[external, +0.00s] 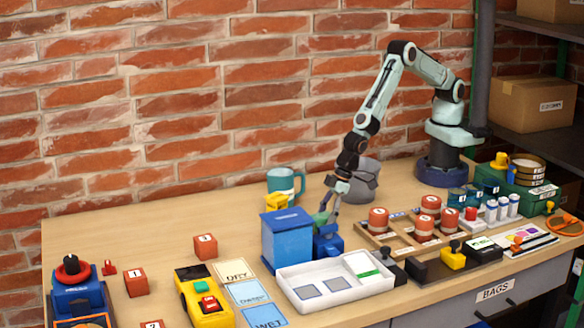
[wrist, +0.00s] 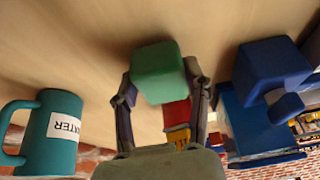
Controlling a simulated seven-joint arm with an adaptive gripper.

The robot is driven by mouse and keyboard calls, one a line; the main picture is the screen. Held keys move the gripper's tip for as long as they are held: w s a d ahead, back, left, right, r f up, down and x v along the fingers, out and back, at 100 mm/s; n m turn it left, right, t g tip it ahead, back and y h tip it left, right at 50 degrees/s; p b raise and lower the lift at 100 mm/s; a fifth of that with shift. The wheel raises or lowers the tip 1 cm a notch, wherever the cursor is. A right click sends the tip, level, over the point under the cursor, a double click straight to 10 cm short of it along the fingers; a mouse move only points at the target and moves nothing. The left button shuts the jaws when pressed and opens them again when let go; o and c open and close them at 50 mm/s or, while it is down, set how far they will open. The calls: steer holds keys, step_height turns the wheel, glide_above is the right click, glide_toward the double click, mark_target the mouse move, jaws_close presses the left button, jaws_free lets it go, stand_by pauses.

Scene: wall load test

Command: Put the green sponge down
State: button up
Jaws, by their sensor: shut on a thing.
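The green sponge (wrist: 157,72) is a green block between the two fingers of my gripper (wrist: 159,82) in the wrist view. My gripper is shut on it. In the external view the sponge (external: 320,218) shows only in part, just behind the blue box's right edge, below my gripper (external: 332,207). It is low near the wooden table; I cannot tell whether its underside touches the table.
A blue box (external: 287,240) and a smaller blue object (external: 327,241) stand close in front of my gripper. A teal mug (external: 286,184) stands behind left, a grey container (external: 363,181) behind right. A white tray (external: 335,298) and DRY card (external: 236,270) lie in front.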

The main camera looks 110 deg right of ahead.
steer(key=shift+f, duration=0.4)
steer(key=shift+f, duration=0.1)
steer(key=o, duration=0.9)
steer(key=shift+o, duration=0.2)
